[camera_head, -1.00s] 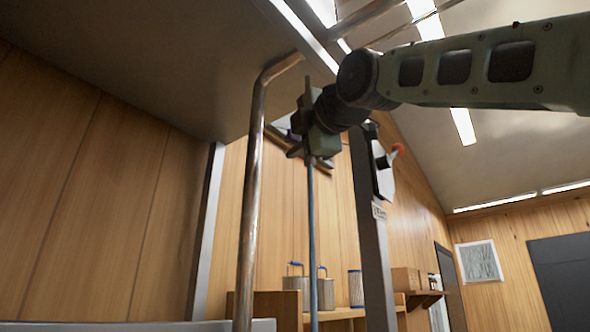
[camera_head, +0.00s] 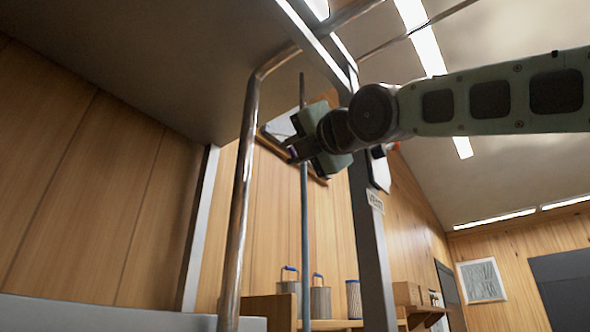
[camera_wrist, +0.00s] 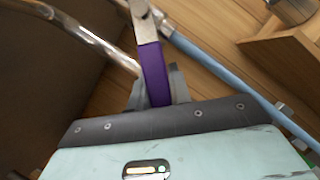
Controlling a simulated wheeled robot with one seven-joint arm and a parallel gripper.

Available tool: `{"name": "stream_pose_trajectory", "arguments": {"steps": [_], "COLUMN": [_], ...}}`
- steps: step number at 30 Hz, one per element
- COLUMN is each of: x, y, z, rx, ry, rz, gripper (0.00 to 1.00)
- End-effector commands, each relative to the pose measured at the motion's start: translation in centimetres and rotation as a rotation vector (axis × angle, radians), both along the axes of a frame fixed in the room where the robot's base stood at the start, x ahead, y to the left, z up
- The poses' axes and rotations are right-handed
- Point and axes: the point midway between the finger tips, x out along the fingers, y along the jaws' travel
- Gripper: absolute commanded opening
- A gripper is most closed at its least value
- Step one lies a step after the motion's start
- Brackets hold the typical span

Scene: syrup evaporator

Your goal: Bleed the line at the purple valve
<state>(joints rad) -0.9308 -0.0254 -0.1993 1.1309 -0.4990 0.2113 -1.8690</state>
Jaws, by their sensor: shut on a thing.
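The purple valve lever (camera_wrist: 153,72) shows in the wrist view, running from a metal valve body (camera_wrist: 143,20) down between my gripper's fingers. My gripper (camera_wrist: 156,85) is shut on the lever, with a grey finger on each side of it. The valve body joins a pale blue pipe (camera_wrist: 215,68) in that view. In the head view my gripper (camera_head: 293,147) is at the thin vertical blue pipe (camera_head: 304,235). There the gripper hides most of the valve. I see no liquid coming out.
A bent copper-coloured pipe (camera_head: 240,185) stands left of the blue pipe, and a metal post (camera_head: 368,240) stands to the right. A large dark panel (camera_head: 160,50) hangs overhead. Metal canisters (camera_head: 320,302) rest on a wooden shelf behind.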

Motion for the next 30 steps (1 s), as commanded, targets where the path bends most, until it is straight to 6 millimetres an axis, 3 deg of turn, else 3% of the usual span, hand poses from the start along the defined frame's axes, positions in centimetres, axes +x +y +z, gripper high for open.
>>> {"name": "stream_pose_trajectory", "arguments": {"steps": [16, 17, 19, 30], "x": [-0.01, 0.0, -0.01, -0.44], "y": [0.21, 0.2, 0.19, -0.26], "z": [-0.34, -0.34, -0.33, -0.47], "rx": [-0.017, -0.017, -0.017, -0.014], "ry": [-0.016, -0.015, -0.015, -0.018], "rz": [0.001, 0.002, 0.002, 0.001], "gripper": [0.0, 0.25, 0.42, 0.42]}}
